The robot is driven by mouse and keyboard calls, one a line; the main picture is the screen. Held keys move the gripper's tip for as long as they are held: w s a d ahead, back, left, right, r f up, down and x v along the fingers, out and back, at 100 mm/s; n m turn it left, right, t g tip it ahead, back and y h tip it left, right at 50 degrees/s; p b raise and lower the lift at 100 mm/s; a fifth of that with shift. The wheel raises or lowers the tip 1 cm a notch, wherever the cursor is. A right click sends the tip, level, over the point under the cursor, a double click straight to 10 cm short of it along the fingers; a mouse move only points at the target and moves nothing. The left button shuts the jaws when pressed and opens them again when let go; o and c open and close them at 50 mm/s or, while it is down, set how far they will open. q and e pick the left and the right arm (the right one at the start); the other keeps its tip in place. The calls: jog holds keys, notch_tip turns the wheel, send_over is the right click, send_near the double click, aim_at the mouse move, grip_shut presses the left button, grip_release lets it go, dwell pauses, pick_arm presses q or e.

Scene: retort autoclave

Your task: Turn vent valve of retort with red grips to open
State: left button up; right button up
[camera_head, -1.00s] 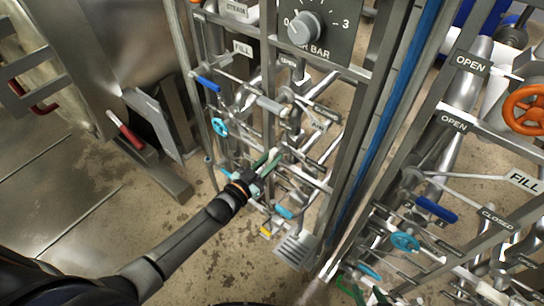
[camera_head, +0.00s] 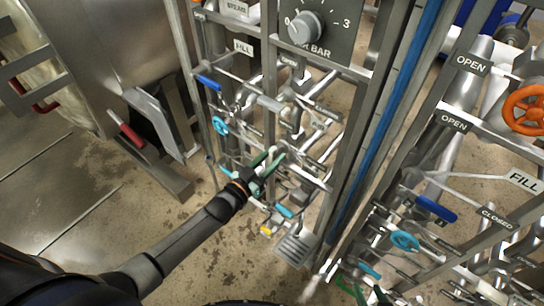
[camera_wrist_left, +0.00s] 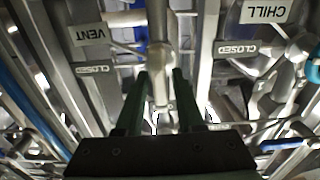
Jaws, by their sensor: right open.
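The retort with red grips stands at left in the head view; one red grip (camera_head: 130,134) shows on its side. My left gripper (camera_head: 268,160) has green fingers and reaches into the valve rack beside it. In the left wrist view my left gripper (camera_wrist_left: 160,86) is open, with a pale valve handle (camera_wrist_left: 160,64) between its fingers and visible gaps beside it. A VENT label (camera_wrist_left: 88,34) and a CLOSED plate (camera_wrist_left: 93,69) are left of this handle. Firm contact cannot be told. My right gripper (camera_head: 364,288) is open at the bottom edge, mostly cut off.
A pressure dial (camera_head: 306,27) sits above the rack. Steel uprights and a blue pipe (camera_head: 392,118) separate it from a second rack with an orange wheel (camera_head: 526,109) and blue lever (camera_head: 436,209). Pipes and handles crowd the left gripper. Bare floor (camera_head: 80,220) lies at left.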

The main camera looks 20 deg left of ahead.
pick_arm(q)
jog(key=shift+o, duration=0.8)
jog(key=p+v, duration=0.1)
jog(key=v, duration=1.1)
jog(key=shift+s, duration=0.25)
jog(key=s+d+n+g+y+p, duration=0.1)
jog(key=s+d+g+y+p, duration=0.1)
jog(key=s, duration=0.4)
jog(key=s+d+f+g+y+p, duration=0.1)
jog(key=s+g+p, duration=0.3)
jog(key=s+g, duration=0.1)
jog(key=shift+s+d+f+n+y, duration=0.3)
jog(key=shift+s+d+n+y, duration=0.1)
jog(key=shift+s, duration=0.3)
